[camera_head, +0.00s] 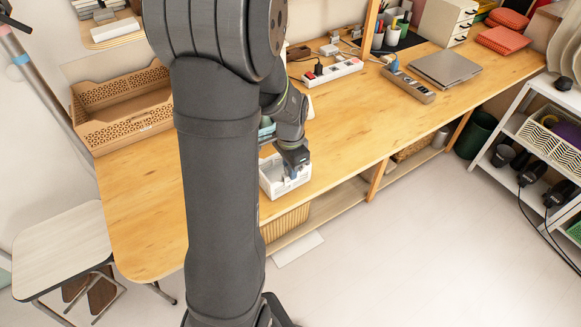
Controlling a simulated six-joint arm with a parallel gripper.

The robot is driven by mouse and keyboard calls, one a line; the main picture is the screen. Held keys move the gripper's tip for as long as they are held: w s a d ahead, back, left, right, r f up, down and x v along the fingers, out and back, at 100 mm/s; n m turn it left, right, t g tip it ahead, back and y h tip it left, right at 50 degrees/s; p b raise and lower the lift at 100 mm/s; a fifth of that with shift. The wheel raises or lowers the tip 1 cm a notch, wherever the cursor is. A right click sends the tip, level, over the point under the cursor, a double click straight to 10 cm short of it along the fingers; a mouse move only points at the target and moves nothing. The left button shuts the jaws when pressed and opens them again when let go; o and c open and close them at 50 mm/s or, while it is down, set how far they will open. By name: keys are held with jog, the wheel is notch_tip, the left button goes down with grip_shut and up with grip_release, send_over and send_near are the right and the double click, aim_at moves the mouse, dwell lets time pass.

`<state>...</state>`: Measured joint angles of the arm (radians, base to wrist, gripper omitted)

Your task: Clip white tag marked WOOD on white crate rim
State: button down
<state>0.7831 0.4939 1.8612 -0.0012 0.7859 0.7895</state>
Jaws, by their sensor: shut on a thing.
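The white crate (273,186) stands on the wooden table near its front edge, just right of my arm's large dark link. My gripper (293,173) points down at the crate's right part, at about rim height. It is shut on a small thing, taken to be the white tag. The tag is too small and too covered by the fingers to make out, and the word WOOD cannot be read. I cannot tell whether the tag touches the rim. Part of the crate's left side and back is hidden by my arm.
A brown perforated box (122,105) stands at the back left of the table (375,115). A white power strip (333,73), a grey strip (408,86) and a laptop (446,68) lie farther back. The tabletop right of the crate is clear. A white shelf (510,125) stands at the right.

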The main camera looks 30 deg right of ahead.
jog(key=shift+f, duration=0.8)
dwell(1.4)
jog(key=c, duration=1.3)
grip_release()
notch_tip(320, 180, up, 17)
jog(key=shift+r, duration=0.2)
notch_tip(320, 180, down, 17)
jog(key=shift+f, duration=0.15)
